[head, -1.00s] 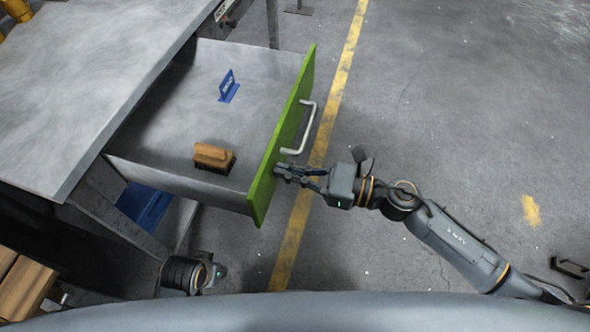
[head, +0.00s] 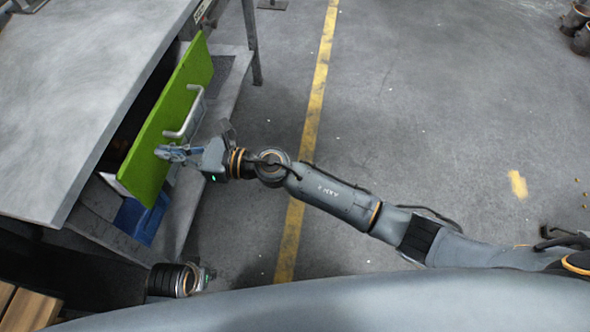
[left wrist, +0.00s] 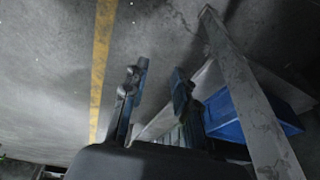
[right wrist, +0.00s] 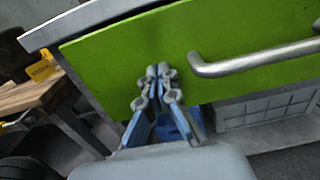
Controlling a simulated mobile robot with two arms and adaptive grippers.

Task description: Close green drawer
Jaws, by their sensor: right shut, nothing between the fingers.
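The green drawer (head: 164,122) is mostly pushed in under the grey workbench, with a narrow dark gap behind its front. Its metal handle (head: 187,115) is on the outer face. My right gripper (head: 160,152) is shut and empty, its fingertips at the green front below and beside the handle. The right wrist view shows the shut fingertips (right wrist: 159,70) against the green front (right wrist: 120,70), left of the handle (right wrist: 255,58). In the left wrist view my left gripper (left wrist: 158,75) has its fingers apart with nothing between them; the head view shows only part of that arm.
The workbench top (head: 85,75) overhangs the drawer. A blue bin (head: 140,218) sits on the shelf below; it also shows in the left wrist view (left wrist: 250,115). Wooden boards (head: 28,308) lie at lower left. The floor right of the yellow line (head: 315,110) is largely clear.

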